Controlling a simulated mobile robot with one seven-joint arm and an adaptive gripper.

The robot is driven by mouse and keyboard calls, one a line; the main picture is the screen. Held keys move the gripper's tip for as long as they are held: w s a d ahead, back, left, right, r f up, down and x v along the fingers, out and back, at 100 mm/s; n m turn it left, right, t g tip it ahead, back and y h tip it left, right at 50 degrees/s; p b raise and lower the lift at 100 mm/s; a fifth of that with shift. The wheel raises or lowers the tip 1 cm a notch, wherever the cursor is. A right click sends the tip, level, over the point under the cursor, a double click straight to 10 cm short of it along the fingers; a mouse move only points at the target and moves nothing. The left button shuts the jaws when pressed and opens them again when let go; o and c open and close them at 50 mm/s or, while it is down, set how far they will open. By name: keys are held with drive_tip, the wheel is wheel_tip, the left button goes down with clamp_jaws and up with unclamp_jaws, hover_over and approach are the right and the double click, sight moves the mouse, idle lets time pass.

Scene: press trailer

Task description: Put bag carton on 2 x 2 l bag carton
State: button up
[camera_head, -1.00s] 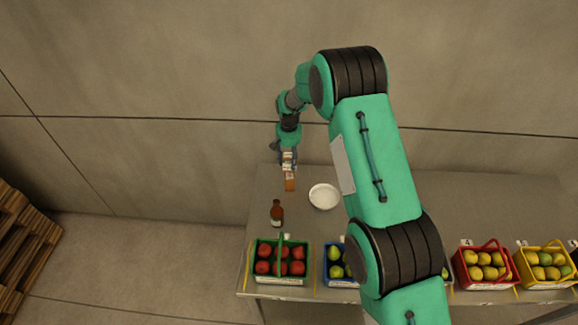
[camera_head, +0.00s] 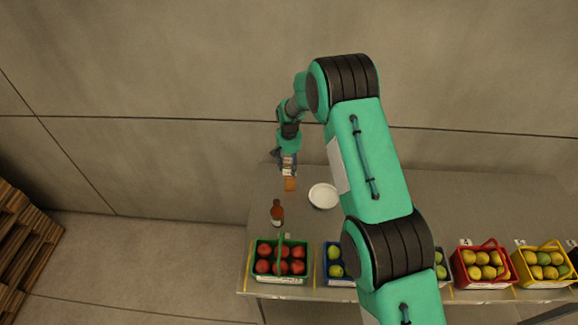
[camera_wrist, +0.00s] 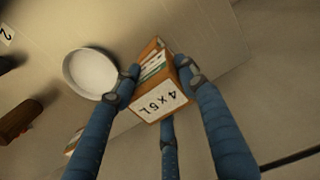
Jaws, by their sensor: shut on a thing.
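My gripper (camera_head: 289,168) is shut on a small orange-brown carton (camera_wrist: 162,82), held above the left end of the table. It also shows in the head view as a brown patch (camera_head: 290,184) below the fingers. In the wrist view its white label reads roughly "4 x 5 L", and its top shows white and green pieces between my blue fingers. A small pale and orange thing (camera_wrist: 74,142) lies partly behind the left finger; I cannot tell whether it is the 2 x 2 l bag carton. No other carton shows clearly.
A wall is behind; wooden pallets (camera_head: 25,235) stand at left.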

drive_tip(key=shift+f, duration=0.15)
drive_tip(key=o, duration=1.3)
drive_tip(key=shift+c, duration=0.2)
drive_tip(key=shift+r+b, duration=1.05)
drive_tip(key=shift+r, duration=5.15)
